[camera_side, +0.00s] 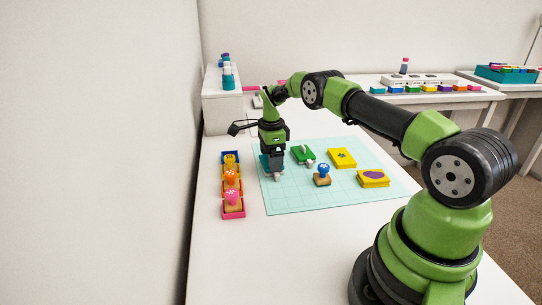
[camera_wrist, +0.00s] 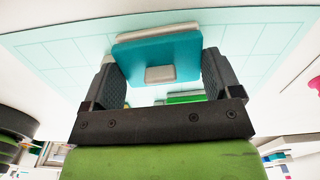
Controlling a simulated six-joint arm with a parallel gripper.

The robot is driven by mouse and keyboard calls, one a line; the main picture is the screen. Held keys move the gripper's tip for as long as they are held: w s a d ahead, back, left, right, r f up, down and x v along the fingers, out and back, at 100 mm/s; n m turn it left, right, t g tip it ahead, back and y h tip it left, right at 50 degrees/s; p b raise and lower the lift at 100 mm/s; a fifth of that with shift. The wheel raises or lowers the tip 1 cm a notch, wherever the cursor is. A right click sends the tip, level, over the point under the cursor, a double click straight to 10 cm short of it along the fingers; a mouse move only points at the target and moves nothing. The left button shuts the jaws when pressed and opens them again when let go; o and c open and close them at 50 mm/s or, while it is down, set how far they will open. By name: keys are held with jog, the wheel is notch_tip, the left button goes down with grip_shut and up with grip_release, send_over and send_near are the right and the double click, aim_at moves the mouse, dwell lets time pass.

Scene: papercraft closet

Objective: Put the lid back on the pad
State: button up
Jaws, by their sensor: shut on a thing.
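My gripper (camera_side: 272,172) points down at the left part of the pale cutting mat (camera_side: 300,203). It is shut on a flat teal lid (camera_wrist: 135,58), one finger at each side in the wrist view. A small pale block (camera_wrist: 160,75) shows on the lid's near face. A pale slab edge (camera_wrist: 150,36) shows just beyond the teal; I cannot tell if it is a pad or part of the held thing. Little of the lid shows in the side view, where the fingers cover it. A green pad (camera_side: 297,152) with a pale piece on it lies to the right; its green also shows between the fingers.
A tray of stamps (camera_side: 233,211) stands left of the mat. The mat's front strip is clear.

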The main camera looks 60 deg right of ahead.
jog(key=shift+s+a+f, duration=0.1)
jog(key=shift+f, duration=0.6)
dwell(1.1)
jog(key=o, duration=0.7)
jog(key=shift+r, duration=3.15)
grip_shut()
jog(key=shift+f, duration=0.2)
